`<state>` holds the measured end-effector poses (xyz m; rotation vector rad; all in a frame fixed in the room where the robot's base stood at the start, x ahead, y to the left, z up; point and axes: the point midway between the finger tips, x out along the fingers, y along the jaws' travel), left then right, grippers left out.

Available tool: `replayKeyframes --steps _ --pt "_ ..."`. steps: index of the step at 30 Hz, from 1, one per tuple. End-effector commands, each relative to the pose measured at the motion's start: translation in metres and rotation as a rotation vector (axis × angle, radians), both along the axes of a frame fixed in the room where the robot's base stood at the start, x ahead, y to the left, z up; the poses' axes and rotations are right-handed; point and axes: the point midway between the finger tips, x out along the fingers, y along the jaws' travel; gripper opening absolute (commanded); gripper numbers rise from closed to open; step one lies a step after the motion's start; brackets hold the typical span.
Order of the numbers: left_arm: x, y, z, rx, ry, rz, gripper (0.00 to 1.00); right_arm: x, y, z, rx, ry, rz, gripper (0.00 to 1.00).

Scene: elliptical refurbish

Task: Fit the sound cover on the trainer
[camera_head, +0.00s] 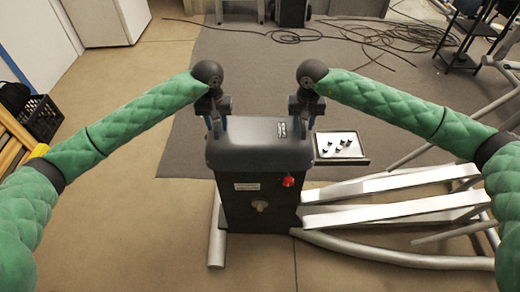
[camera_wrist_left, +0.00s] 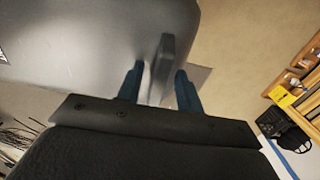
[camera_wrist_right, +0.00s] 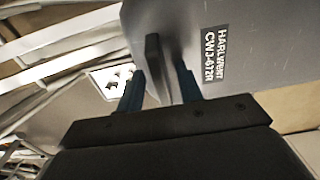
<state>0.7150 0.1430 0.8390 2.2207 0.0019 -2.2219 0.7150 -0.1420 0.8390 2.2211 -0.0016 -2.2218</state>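The trainer (camera_head: 240,205) stands in the middle of the head view, with a dark box-shaped housing. A dark grey cover (camera_head: 250,157) with rounded corners is on top of the housing; I cannot tell how closely it sits. It also shows in the left wrist view (camera_wrist_left: 90,40) and in the right wrist view, with a printed label (camera_wrist_right: 215,55). My left gripper (camera_wrist_left: 160,90) is open around an upright tab (camera_wrist_left: 165,60) on the cover. My right gripper (camera_wrist_right: 162,88) is open around another tab (camera_wrist_right: 153,55). Gaps show beside both tabs.
A tray (camera_head: 340,147) with several small dark parts is just right of the housing. Pale foot rails (camera_head: 395,200) stretch to the right. A red knob (camera_head: 288,181) is on the housing front. A black crate (camera_head: 42,117) stands at the left. Cables lie on the mat behind.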

Motion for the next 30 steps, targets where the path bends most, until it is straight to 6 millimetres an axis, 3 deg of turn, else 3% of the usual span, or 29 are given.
replayKeyframes --steps 8,21,30 --pt "0.001 0.000 0.013 0.000 -0.003 -0.001 0.36 0.000 0.000 0.000 0.001 0.000 0.001 0.36" --pt "0.001 0.000 0.092 0.000 -0.002 -0.001 0.36 0.000 0.001 0.000 0.001 0.000 0.001 0.36" --pt "0.000 0.000 0.118 0.000 0.000 0.001 0.36 0.000 0.001 0.000 0.001 0.000 0.001 0.36"
